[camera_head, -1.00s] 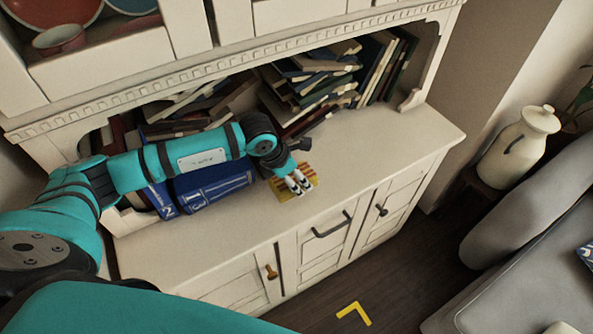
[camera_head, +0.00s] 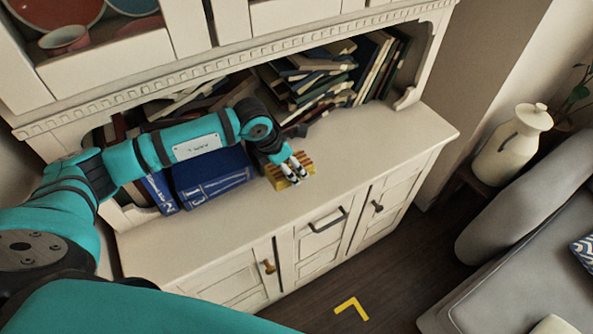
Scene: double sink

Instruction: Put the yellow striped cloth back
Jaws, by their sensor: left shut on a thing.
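The yellow striped cloth (camera_head: 275,182) is at the counter of the white cabinet, in front of the book piles. It has yellow and reddish stripes. My left gripper (camera_head: 294,175) is shut on the cloth, with its fingers pointing down over it. I cannot tell whether the cloth still touches the counter. The gripper hides part of the cloth. My right gripper is not in view.
Blue books (camera_head: 212,178) lie on the counter left of the cloth, behind my left arm. Piled books (camera_head: 320,75) fill the niche behind. The counter (camera_head: 385,145) to the right is clear. A cream jug (camera_head: 512,145) stands at the far right.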

